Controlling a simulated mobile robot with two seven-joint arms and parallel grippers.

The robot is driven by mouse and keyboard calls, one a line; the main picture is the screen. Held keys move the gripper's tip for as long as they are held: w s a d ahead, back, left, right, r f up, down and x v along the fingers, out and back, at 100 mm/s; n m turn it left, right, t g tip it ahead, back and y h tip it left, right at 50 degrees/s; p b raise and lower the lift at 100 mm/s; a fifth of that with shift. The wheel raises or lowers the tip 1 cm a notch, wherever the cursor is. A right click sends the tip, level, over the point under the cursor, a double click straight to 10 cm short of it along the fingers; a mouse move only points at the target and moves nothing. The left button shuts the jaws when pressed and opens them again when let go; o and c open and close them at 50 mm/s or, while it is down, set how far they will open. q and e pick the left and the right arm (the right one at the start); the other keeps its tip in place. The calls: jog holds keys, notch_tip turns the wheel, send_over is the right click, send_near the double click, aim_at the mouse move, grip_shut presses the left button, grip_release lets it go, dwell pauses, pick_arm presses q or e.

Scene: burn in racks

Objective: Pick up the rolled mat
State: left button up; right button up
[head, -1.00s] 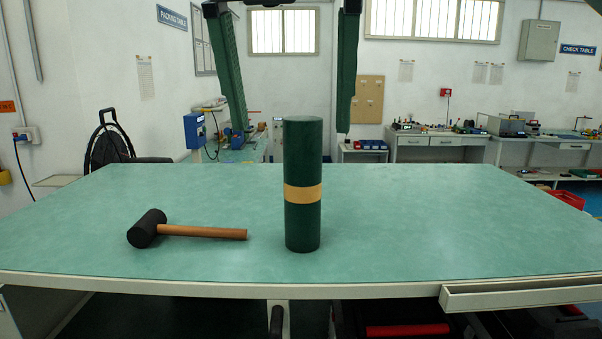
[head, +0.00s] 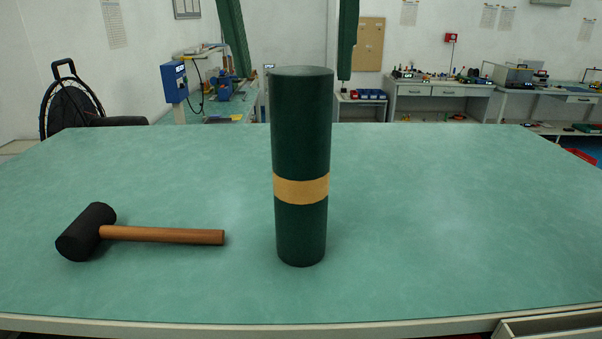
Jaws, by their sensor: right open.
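The rolled mat (head: 302,125) is a dark green cylinder with a tan band around it, a little below its middle. It stands upright near the centre of the green-topped table (head: 430,230) in the head view. Nothing touches it or hides its front. Neither of my grippers can be made out in the head view.
A mallet (head: 160,234) with a black head and wooden handle lies left of the mat, apart from it. The tabletop right of the mat is clear. An open drawer (head: 555,325) juts out at the front right. Workbenches (head: 440,102) stand far behind.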

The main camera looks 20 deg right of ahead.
aim_at(293, 75)
jog(key=x, duration=0.3)
jog(key=shift+w+f+b, duration=0.15)
jog(key=shift+f+b, duration=0.05)
jog(key=shift+b, duration=0.1)
jog(key=x, duration=0.5)
jog(key=shift+w+d, duration=0.2)
jog(key=shift+d, duration=0.1)
jog(key=shift+r, duration=0.1)
grip_shut()
